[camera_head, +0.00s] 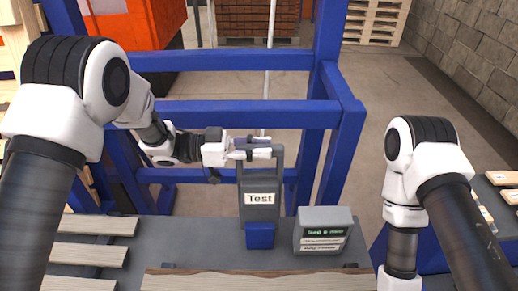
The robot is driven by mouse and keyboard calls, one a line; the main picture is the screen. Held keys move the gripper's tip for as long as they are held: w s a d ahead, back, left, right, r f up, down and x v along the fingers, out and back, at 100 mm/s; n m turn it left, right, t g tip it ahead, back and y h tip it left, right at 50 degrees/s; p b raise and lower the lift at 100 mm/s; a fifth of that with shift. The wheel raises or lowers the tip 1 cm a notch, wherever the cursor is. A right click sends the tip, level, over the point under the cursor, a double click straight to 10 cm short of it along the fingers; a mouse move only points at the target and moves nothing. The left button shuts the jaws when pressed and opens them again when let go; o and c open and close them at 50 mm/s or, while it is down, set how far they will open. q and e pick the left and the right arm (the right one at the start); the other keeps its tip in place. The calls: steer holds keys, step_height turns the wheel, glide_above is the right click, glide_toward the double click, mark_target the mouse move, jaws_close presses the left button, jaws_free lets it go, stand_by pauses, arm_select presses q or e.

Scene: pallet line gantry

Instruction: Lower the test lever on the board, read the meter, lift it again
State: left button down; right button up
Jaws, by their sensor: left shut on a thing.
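A dark grey box labelled "Test" (259,199) stands on a blue mount in the middle. Its grey lever (280,161) rises from the box as an upright frame with a crossbar on top. My left gripper (262,152) reaches in from the left and is shut on the lever near its top bar; the fingers hide part of it. A grey box with a sloped front and green and white labels (323,230) sits to the right of the Test box. Its small text is hard to read, and I cannot tell whether it is the meter. My right gripper's fingers are out of frame.
Blue gantry beams (235,114) cross behind the lever, with a blue post on the right. Wooden slats (92,225) lie at the left and a plank edge (255,281) runs along the front. An orange machine (135,25) and pallets (375,20) stand at the back.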

arm_select(q)
steer(key=c, duration=1)
jaws_free()
steer(key=shift+w, duration=0.1)
steer(key=shift+c, duration=0.2)
steer(key=shift+o, duration=0.6)
steer(key=shift+w+d+f, duration=0.1)
steer(key=shift+w+d, duration=0.05)
steer(key=shift+w, duration=0.15)
steer(key=shift+s+a, duration=0.15)
steer(key=shift+a, duration=0.3)
steer(key=a, duration=1.1)
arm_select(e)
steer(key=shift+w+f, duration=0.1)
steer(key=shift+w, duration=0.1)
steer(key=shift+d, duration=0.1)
arm_select(q)
steer(key=shift+a, duration=0.1)
